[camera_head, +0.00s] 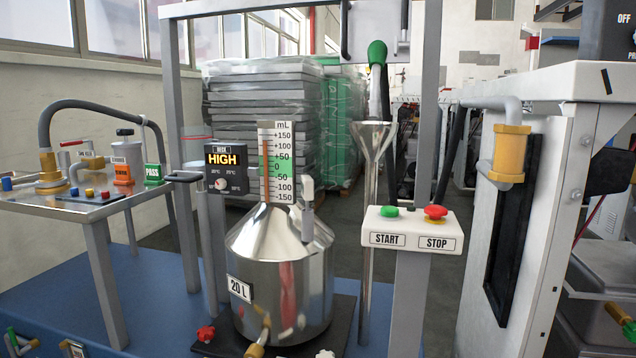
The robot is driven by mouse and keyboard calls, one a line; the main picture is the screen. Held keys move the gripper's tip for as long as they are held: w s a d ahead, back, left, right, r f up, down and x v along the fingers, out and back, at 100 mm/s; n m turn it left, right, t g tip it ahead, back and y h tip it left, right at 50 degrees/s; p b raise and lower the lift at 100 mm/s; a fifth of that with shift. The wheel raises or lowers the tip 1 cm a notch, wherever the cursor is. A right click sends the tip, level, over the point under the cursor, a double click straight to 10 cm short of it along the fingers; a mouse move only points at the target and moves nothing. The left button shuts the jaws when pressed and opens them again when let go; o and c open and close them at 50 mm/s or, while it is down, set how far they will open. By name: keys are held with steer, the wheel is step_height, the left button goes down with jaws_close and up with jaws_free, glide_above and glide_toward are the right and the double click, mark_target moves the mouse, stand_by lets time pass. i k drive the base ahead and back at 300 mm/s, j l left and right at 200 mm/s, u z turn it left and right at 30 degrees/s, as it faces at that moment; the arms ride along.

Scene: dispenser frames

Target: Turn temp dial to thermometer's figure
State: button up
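A black control box (226,168) stands left of the measuring can's neck, with an orange lit display reading "HIGH". Below the display is a small pale dial (222,182) with temperature marks in °C around it. The marks and the dial's pointing direction are too small to read surely. I cannot make out a thermometer figure. A slim grey piece (308,209) stands upright at the can's right shoulder; I cannot tell whether it is the thermometer. My gripper is not in view.
The shiny 20 L can (280,272) carries a neck scale (276,165) in mL. A START/STOP box (411,230) stands to its right, with a funnel pipe (372,180) behind. A metal table (75,208) with fittings is left; a white cabinet (535,150) is right.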

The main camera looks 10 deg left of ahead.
mark_target(221, 184)
steer(key=i+j+z, duration=0.1)
steer(key=j, duration=1.15)
steer(key=i+j+z, duration=0.15)
steer(key=j, duration=0.5)
steer(key=i+z, duration=0.1)
steer(key=z, duration=0.35)
